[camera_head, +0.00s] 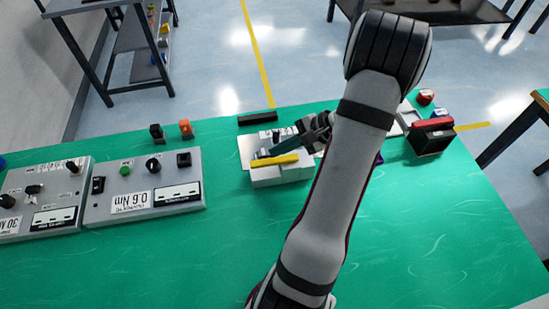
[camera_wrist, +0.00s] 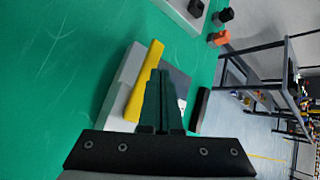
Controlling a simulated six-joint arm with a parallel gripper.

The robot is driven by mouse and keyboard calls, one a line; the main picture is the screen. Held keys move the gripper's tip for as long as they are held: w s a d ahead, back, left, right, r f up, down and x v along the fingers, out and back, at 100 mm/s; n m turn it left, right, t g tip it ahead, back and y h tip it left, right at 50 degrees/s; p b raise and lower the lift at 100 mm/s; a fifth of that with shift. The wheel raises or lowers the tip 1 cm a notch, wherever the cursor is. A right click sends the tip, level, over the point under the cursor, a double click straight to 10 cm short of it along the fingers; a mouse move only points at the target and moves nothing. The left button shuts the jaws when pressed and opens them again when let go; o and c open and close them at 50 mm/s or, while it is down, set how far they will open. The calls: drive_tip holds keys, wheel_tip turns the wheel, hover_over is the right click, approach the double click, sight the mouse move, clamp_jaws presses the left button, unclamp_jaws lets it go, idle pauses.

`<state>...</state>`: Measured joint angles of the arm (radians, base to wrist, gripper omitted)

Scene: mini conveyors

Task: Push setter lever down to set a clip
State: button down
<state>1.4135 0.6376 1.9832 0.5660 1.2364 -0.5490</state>
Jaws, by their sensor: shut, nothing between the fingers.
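The setter (camera_head: 281,178) is a pale block on the green table, near the middle of the head view. Its yellow lever bar (camera_head: 275,160) runs along its near side, and the bar also shows in the wrist view (camera_wrist: 145,80). My gripper (camera_head: 262,154) is shut and empty, with its dark fingers pointing left over the setter. In the wrist view the closed fingers (camera_wrist: 160,85) lie right beside the yellow bar; I cannot tell whether they touch it. My arm hides the setter's right side, and no clip can be made out.
Two grey control boxes with knobs (camera_head: 145,188) (camera_head: 45,198) stand to the left. A black block (camera_head: 257,117) lies behind the setter, with small black and orange pieces (camera_head: 185,128) farther left. A red-and-black box (camera_head: 430,138) stands at right. The front table is clear.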

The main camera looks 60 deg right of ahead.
sight(279, 159)
drive_tip(key=shift+f, duration=0.1)
idle(0.5)
drive_tip(key=shift+f, duration=0.35)
drive_tip(key=shift+f, duration=0.8)
idle(0.8)
drive_tip(key=shift+r, duration=1.2)
drive_tip(key=shift+r, duration=2.55)
